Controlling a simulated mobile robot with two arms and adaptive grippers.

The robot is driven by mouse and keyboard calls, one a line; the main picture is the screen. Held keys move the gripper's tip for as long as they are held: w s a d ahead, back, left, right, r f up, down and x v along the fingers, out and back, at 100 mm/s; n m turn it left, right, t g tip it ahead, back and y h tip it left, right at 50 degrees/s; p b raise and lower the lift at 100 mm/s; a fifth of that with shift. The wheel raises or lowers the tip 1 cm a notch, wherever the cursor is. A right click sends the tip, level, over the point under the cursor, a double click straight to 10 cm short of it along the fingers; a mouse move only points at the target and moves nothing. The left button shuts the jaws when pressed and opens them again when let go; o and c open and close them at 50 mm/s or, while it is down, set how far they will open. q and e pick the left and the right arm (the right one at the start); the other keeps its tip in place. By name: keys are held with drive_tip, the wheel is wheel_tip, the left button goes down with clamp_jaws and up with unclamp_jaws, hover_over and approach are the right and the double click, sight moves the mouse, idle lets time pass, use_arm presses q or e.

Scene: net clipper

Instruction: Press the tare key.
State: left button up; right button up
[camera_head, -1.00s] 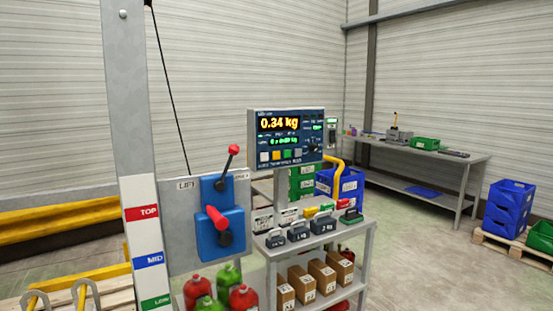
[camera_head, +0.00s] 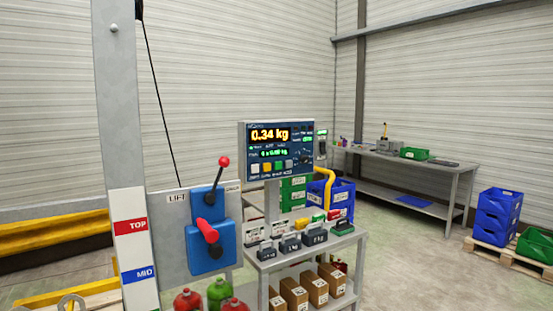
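The scale's display panel (camera_head: 276,149) stands on a post above a grey shelf cart. Its upper screen reads 0.34 kg in orange, with smaller green figures below. A row of small coloured keys (camera_head: 271,166), white, yellow, green and grey, sits under the screen; their labels are too small to read, so I cannot tell which one is tare. Neither of my grippers shows in this view.
Left of the panel is a blue lift control (camera_head: 211,250) with red-knobbed levers, beside a grey post (camera_head: 116,90). Black weights stand on the cart's top (camera_head: 300,259), boxes below. A workbench (camera_head: 410,162) and blue crates (camera_head: 502,215) stand at right, with open floor before them.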

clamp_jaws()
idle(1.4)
